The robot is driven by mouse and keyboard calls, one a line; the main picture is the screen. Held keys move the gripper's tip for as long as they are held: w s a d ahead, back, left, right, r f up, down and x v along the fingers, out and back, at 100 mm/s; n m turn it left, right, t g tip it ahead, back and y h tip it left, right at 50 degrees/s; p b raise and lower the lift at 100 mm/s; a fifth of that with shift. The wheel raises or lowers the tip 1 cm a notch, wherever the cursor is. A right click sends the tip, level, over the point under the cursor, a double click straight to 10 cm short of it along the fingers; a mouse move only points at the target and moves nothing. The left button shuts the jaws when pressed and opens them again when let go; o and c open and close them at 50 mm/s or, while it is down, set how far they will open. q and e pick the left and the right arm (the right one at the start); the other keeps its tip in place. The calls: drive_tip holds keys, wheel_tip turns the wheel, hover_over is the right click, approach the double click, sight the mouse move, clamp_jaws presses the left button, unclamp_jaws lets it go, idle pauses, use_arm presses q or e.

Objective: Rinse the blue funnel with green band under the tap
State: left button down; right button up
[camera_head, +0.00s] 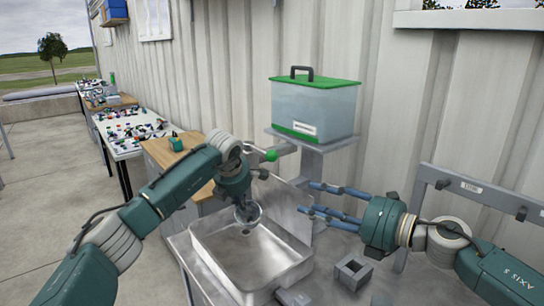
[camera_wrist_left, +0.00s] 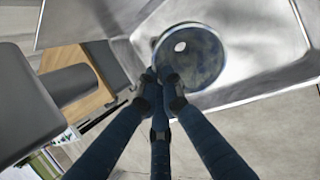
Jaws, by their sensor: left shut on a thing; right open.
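My left gripper (camera_head: 243,203) is shut on a funnel (camera_head: 250,213) and holds it over the metal sink (camera_head: 297,268). In the left wrist view the left gripper's fingertips (camera_wrist_left: 160,82) meet at the rim of the round, blue-grey funnel (camera_wrist_left: 205,65), and I look into its bowl with a pale hole. I cannot make out a green band. A tap with a green knob (camera_head: 271,155) sits just above and right of the left gripper, below the tote. Whether water runs is not visible. My right gripper (camera_head: 318,200) is open and empty, right of the sink.
A clear tote with green lid (camera_head: 330,105) stands on a grey shelf (camera_head: 310,141) against the corrugated wall. A grey square holder (camera_head: 353,271) is on the bench right of the sink. A rail (camera_head: 480,190) stands at the right. Cluttered tables (camera_head: 125,150) lie far left.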

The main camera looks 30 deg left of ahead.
sight(276, 157)
drive_tip(key=w+a+r+n, duration=0.1)
drive_tip(key=a+r, duration=0.1)
drive_tip(key=a, duration=0.2)
drive_tip(key=w+a+r+n+t, duration=0.1)
drive_tip(key=w+a+r+n, duration=0.1)
drive_tip(key=a, duration=0.2)
drive_tip(key=w+a+r+n+t, duration=0.1)
drive_tip(key=w+a+r+n, duration=0.1)
drive_tip(key=a, duration=0.3)
drive_tip(key=shift+w+r+y, duration=0.1)
drive_tip(key=shift+w+y, duration=0.15)
drive_tip(key=shift+y, duration=0.05)
drive_tip(key=shift+x, duration=1.35)
drive_tip(key=shift+w, duration=0.1)
clamp_jaws()
